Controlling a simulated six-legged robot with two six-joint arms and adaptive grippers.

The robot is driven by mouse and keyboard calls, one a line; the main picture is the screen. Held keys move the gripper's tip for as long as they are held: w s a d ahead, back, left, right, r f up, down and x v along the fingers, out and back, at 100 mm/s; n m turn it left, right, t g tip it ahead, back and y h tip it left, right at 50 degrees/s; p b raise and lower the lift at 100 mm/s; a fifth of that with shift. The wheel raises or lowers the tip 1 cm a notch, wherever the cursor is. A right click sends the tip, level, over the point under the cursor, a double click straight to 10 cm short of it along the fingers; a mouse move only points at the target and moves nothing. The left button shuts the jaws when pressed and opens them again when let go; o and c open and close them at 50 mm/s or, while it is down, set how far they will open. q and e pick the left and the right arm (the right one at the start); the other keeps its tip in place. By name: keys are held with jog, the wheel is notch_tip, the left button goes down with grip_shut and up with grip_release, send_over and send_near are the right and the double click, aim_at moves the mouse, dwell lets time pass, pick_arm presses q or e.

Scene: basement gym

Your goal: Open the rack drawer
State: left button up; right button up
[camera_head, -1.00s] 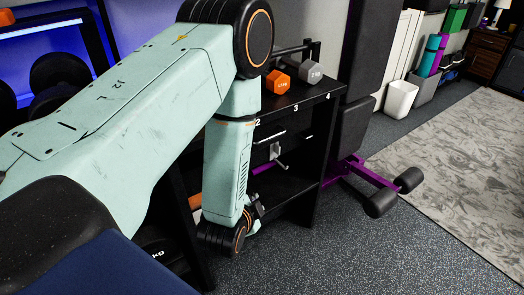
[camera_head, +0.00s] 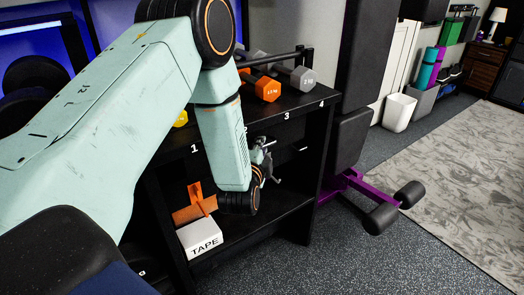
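The black rack (camera_head: 309,165) stands in front of me, with numbers 1 to 4 along its top edge. The rack's upper front, below that edge, is dark, and I cannot make out the drawer's outline or whether it is open. My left arm reaches in from the left, and my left gripper (camera_head: 266,162) is at the rack's front below numbers 2 and 3. Its small metal fingers are partly behind my wrist. I cannot tell whether they touch or hold a handle. My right gripper is not in view.
Orange (camera_head: 264,87) and grey (camera_head: 302,79) dumbbells lie on the rack top. A white box marked TAPE (camera_head: 200,238) sits low in the rack with an orange object (camera_head: 194,204). A purple-framed bench (camera_head: 354,186) stands close at right. Open floor (camera_head: 390,265) lies in front.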

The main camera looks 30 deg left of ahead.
pick_arm(q)
jog(key=shift+w+a, duration=0.15)
jog(key=shift+w, duration=0.1)
grip_shut()
dwell(0.5)
